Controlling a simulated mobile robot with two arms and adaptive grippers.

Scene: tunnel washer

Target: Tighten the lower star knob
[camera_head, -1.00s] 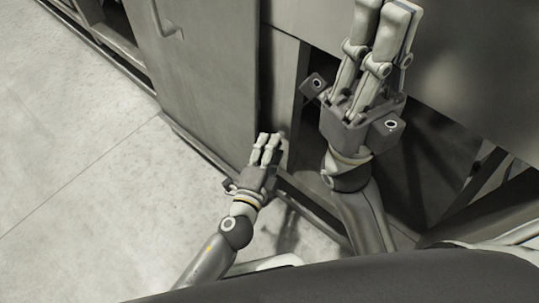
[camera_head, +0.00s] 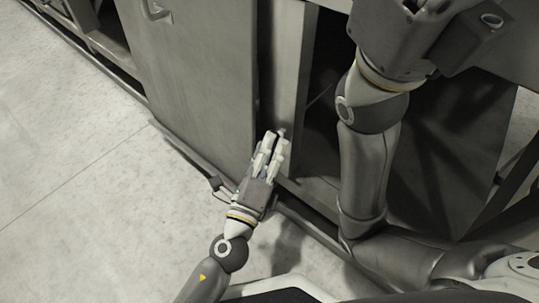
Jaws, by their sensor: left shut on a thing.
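My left gripper (camera_head: 271,147) is low at the machine, by the narrow gap between the large grey panel and the upright post. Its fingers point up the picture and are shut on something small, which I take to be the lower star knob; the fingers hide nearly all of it. I cannot make out the knob's shape or how far it is turned. My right gripper (camera_head: 405,38) is at the top right, much nearer the camera. Only its body shows; its fingers are beyond the top edge, so I cannot tell whether they are open.
The grey panel (camera_head: 190,75) with a handle (camera_head: 155,10) fills the upper left. The upright post (camera_head: 287,80) stands right of the gap, with a dark opening beyond it. A low rail runs along the machine's foot. The pale floor (camera_head: 70,170) at left is clear.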

